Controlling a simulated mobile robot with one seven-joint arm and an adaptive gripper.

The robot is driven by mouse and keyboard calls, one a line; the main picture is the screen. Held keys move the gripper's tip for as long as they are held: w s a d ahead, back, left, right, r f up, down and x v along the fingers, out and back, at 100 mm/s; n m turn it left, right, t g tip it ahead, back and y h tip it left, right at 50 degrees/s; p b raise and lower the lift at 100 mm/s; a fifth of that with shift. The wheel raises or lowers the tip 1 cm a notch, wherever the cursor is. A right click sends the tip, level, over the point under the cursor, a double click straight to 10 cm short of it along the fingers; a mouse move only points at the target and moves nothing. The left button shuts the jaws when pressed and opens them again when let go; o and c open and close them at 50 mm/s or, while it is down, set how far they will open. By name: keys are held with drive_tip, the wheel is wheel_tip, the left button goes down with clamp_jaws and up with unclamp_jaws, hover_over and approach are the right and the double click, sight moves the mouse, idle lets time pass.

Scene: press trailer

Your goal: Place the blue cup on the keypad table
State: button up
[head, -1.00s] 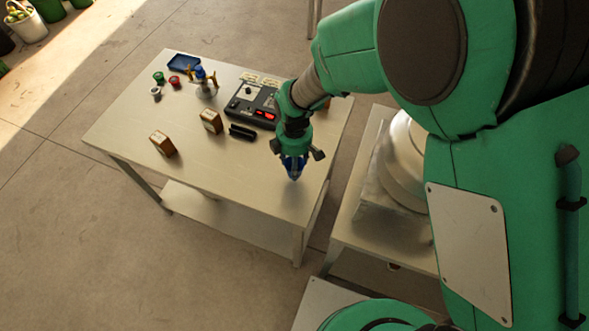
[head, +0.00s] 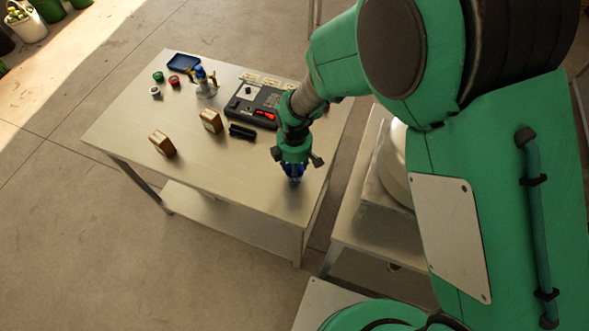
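The keypad table (head: 235,190) is a pale table with a dark keypad box (head: 254,107) towards its right side; the box has a lit red display. My gripper (head: 294,180) points down over the table's near right part. A small blue thing, which looks like the blue cup (head: 294,171), sits between its fingers and moves with it. The fingers mostly hide it. Its underside is close to the tabletop; I cannot tell whether it touches.
Two brown blocks (head: 162,143) (head: 211,121) and a black piece (head: 242,132) lie left of my gripper. Small green (head: 158,77), red (head: 174,81) and white (head: 155,92) items, a blue tray (head: 184,63) and a blue-topped stand (head: 204,83) are further back. The front tabletop is clear.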

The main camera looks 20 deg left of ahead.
drive_tip(key=o, duration=0.9)
drive_tip(key=shift+f, duration=0.1)
wheel_tip(320, 180, up, 12)
drive_tip(key=shift+r+p, duration=0.2)
drive_tip(key=shift+p, duration=0.4)
idle(0.4)
